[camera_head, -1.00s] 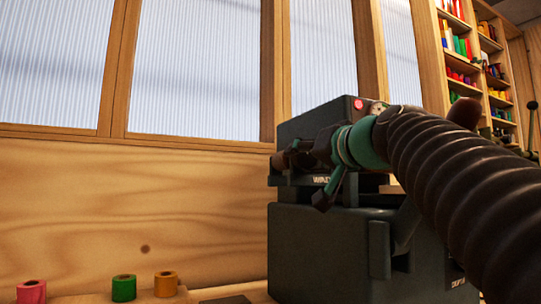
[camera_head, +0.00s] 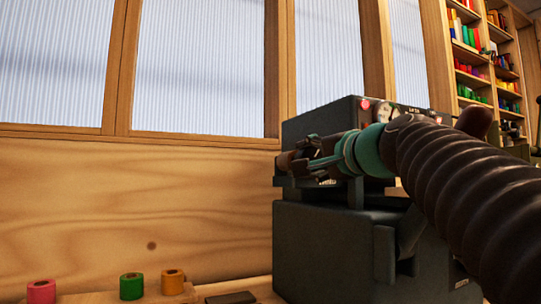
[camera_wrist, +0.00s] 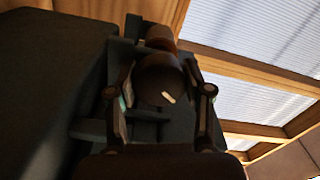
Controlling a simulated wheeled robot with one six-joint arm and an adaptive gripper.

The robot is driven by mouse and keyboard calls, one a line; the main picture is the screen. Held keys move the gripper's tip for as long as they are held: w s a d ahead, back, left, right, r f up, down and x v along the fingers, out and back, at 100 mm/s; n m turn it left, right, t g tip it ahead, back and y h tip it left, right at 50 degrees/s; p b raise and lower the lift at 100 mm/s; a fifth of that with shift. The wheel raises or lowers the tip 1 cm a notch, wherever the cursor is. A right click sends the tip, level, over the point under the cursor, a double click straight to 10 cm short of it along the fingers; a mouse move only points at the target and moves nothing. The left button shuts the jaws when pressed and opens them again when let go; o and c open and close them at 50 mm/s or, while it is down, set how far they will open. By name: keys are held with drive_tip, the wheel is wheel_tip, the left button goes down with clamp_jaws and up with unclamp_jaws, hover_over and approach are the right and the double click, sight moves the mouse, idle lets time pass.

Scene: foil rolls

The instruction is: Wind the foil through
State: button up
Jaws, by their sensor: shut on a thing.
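The dark grey machine (camera_head: 330,250) stands right of centre in the head view, with a red light (camera_head: 365,104) and a dial (camera_head: 386,110) on its upper part. My gripper (camera_head: 300,163) reaches across the machine's front, partly hiding it. In the wrist view my gripper (camera_wrist: 162,90) has its fingers on both sides of a dark, rounded knob (camera_wrist: 160,75) with a pale mark, and is shut on it. A brown rounded part (camera_wrist: 160,38) shows just beyond. Pink (camera_head: 41,292), green (camera_head: 131,287) and orange (camera_head: 172,283) rolls stand at lower left. I cannot make out any foil in the machine.
A small dark flat object (camera_head: 231,298) lies between the rolls and the machine. A wooden wall (camera_head: 130,210) with ribbed windows (camera_head: 197,65) stands behind. Shelves (camera_head: 475,70) with colourful items are at upper right. Open space lies left of the machine.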

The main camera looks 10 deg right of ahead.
drive_tip(key=shift+r+m, duration=0.1)
drive_tip(key=shift+m, duration=0.4)
drive_tip(key=o, duration=1.2)
drive_tip(key=shift+s+d, duration=0.15)
drive_tip(key=shift+s, duration=0.05)
drive_tip(key=shift+v, duration=3.45)
